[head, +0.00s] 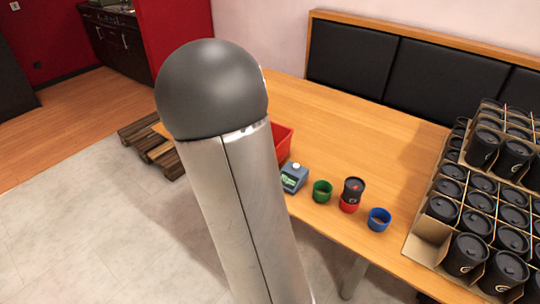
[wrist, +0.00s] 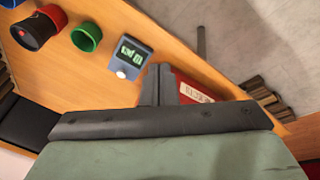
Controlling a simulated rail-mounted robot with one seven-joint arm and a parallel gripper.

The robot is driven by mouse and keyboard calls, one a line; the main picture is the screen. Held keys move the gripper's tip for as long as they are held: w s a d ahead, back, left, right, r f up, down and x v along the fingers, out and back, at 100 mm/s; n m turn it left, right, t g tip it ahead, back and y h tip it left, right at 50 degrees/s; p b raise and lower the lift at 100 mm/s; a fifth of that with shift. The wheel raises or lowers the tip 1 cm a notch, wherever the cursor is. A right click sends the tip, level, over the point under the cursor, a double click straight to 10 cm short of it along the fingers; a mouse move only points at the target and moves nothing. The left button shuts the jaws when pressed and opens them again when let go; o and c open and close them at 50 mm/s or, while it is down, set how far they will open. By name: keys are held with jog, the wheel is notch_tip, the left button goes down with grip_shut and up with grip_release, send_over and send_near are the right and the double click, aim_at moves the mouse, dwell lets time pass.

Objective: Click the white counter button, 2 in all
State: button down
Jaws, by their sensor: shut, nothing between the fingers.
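The counter (head: 294,177) is a small blue-grey box on the wooden table, with a green-lit display and a white button (head: 296,166) on top. In the wrist view the counter (wrist: 131,54) lies just beyond my fingers, with its white button (wrist: 121,74) at the near edge. My gripper (wrist: 158,72) is shut and empty, its fingertips to the right of the button and apart from it in the picture. The height of the fingertips over the table is hard to tell. In the head view my arm hides the gripper.
A red bin (head: 283,141) stands behind the counter, partly hidden by my arm. A green ring (head: 322,191), a black cup (head: 353,188) in a red ring and a blue ring (head: 379,219) stand to the right. Cardboard crates of black cups (head: 468,253) fill the right end.

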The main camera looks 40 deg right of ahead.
jog(key=w+d+f+m+g+h+b, duration=0.15)
jog(key=d+f, duration=0.25)
jog(key=d, duration=0.7)
jog(key=m+h, duration=0.1)
jog(key=h, duration=0.3)
send_over(294, 167)
jog(key=shift+r+g+b, duration=0.1)
jog(key=shift+g+b, duration=0.25)
jog(key=shift+b, duration=0.1)
notch_tip(294, 167, down, 8)
jog(key=b, duration=0.4)
jog(key=shift+r, duration=0.1)
jog(key=shift+f+b, duration=0.6)
jog(key=shift+b, duration=0.05)
jog(key=shift+f+b, duration=0.4)
jog(key=shift+b, duration=0.15)
